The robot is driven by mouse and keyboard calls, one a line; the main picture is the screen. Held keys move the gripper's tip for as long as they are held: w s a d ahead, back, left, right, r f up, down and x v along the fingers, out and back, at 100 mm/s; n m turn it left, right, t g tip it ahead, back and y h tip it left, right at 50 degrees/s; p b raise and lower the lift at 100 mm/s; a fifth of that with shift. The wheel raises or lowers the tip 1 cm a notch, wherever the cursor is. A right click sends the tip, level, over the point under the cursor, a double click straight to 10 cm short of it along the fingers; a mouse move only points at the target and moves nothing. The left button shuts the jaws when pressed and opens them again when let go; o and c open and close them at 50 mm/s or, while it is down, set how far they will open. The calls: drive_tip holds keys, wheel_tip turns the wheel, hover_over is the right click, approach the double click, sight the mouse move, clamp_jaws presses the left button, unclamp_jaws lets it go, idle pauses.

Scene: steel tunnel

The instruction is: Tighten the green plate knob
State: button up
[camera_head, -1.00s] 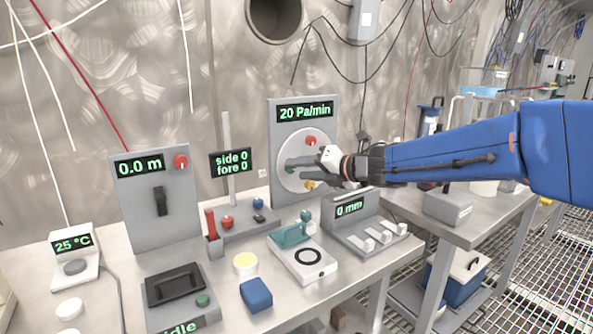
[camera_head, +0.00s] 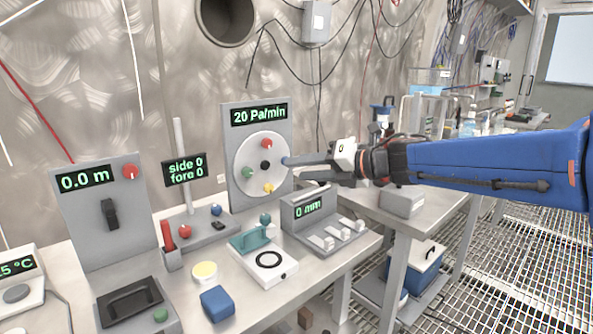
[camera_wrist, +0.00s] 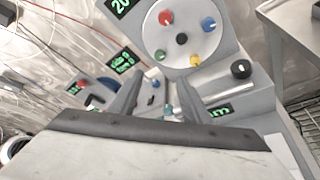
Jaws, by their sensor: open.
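The round white plate (camera_head: 263,183) stands upright on a grey panel under a "20 Pa/min" display. The green plate knob (camera_head: 247,172) is on its left side; it also shows in the wrist view (camera_wrist: 159,55). Red (camera_head: 267,143) and yellow (camera_head: 268,188) knobs and a black centre (camera_head: 265,165) share the plate. The blue knob (camera_wrist: 208,24) shows clearly in the wrist view. My gripper (camera_head: 293,168) is open and empty, at the plate's right edge in the head view. Its fingers are apart from the green knob.
A grey "0 mm" box (camera_head: 308,208) stands below my gripper. A teal-handled device (camera_head: 250,238), a "side/fore" joystick stand (camera_head: 184,170) and a "0.0 m" lever panel (camera_head: 85,205) fill the bench to the left. Wall cables hang behind.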

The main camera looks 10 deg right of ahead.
idle(0.3)
drive_tip(key=m+t+h, duration=0.2)
drive_tip(key=m+t, duration=0.4)
drive_tip(key=m, duration=1.5)
approach(249, 173)
drive_tip(key=x, duration=0.7)
drive_tip(key=shift+w+a, duration=0.2)
drive_tip(key=shift+w, duration=0.15)
drive_tip(key=shift+c, duration=0.3)
drive_tip(key=c, duration=1)
